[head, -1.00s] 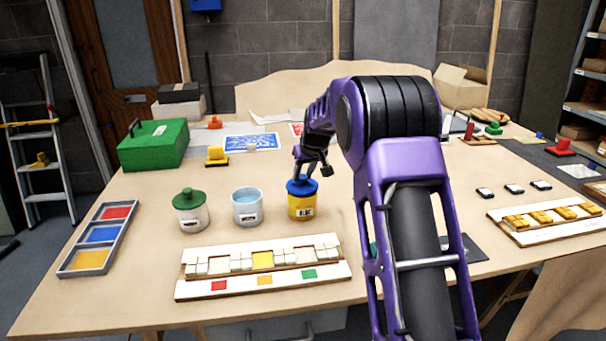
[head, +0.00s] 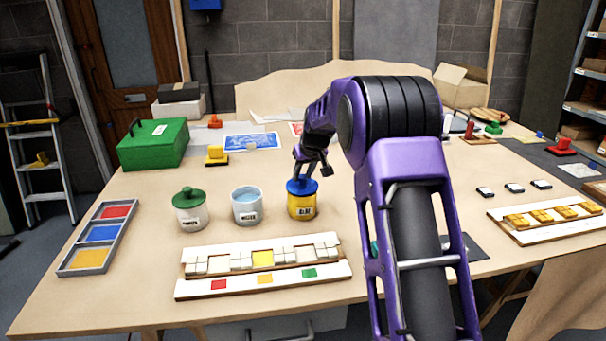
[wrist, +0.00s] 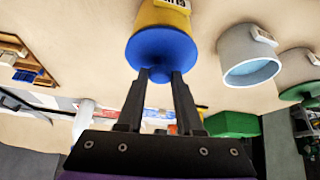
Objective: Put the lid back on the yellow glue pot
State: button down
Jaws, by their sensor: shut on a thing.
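The yellow glue pot (head: 302,208) stands upright on the table, at the right end of a row of three pots. Its blue lid (head: 302,186) sits at the pot's mouth; in the wrist view the lid (wrist: 161,50) covers the top of the yellow pot (wrist: 165,15). I cannot tell whether it is fully seated. My gripper (head: 301,176) is above the pot, and in the wrist view its two fingers (wrist: 159,78) are shut on the lid's knob. The knob is mostly hidden between the fingertips.
A water pot (head: 247,206) and a white pot with a green lid (head: 191,212) stand left of the glue pot. A tile rack (head: 262,278) lies in front. A green box (head: 153,146) is at the back left. Bare table lies right of the glue pot.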

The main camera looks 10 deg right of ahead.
jog(key=shift+c, duration=2.4)
grip_release()
jog(key=shift+o, duration=0.2)
jog(key=o, duration=0.4)
jog(key=shift+o, duration=0.2)
jog(key=shift+r, duration=0.2)
jog(key=shift+r+p, duration=1.5)
jog(key=shift+r, duration=1.85)
